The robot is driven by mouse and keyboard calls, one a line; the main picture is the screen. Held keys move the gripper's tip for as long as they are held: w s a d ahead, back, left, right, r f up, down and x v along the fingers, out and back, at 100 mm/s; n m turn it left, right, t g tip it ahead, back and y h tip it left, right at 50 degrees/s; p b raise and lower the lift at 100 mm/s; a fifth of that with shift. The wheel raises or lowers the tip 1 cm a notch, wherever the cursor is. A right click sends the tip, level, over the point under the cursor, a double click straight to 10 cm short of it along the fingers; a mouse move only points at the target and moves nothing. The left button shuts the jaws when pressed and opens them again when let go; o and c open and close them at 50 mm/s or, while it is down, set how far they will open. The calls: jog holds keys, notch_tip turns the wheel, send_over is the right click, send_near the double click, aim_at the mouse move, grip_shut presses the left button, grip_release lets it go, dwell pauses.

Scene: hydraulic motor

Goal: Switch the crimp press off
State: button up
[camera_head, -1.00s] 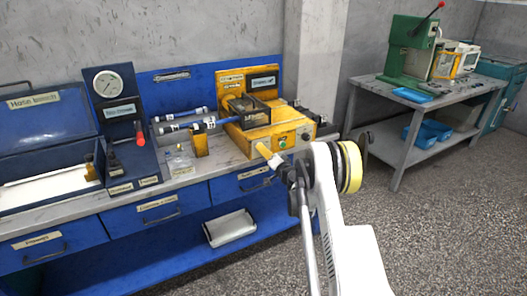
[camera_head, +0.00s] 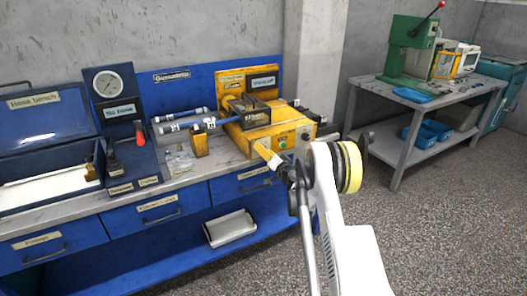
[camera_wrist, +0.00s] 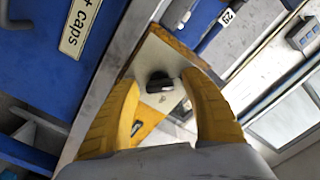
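The crimp press (camera_head: 262,125) is the yellow machine on the right part of the blue bench. Its front face carries a green button (camera_head: 283,143) and a dark round control (camera_head: 305,136). My gripper (camera_head: 262,150) is at the lower left of this front face. In the wrist view, my gripper (camera_wrist: 160,88) is open, with its two yellow fingers spread on either side of a pale panel. A black knob (camera_wrist: 160,83) on that panel shows between the fingertips. I cannot tell whether the fingers touch it. A smaller dark part (camera_wrist: 137,128) shows lower down between the fingers.
A small yellow block (camera_head: 200,144), blue-ended hoses (camera_head: 185,125) and a gauge stand (camera_head: 113,105) are left of the press. A grey table (camera_head: 400,145) with a green press (camera_head: 409,50) stands at the right. The floor in front is clear.

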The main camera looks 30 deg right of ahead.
jog(key=shift+s, duration=0.1)
jog(key=s, duration=1.1)
jog(key=shift+s+d, duration=0.2)
jog(key=shift+s, duration=0.2)
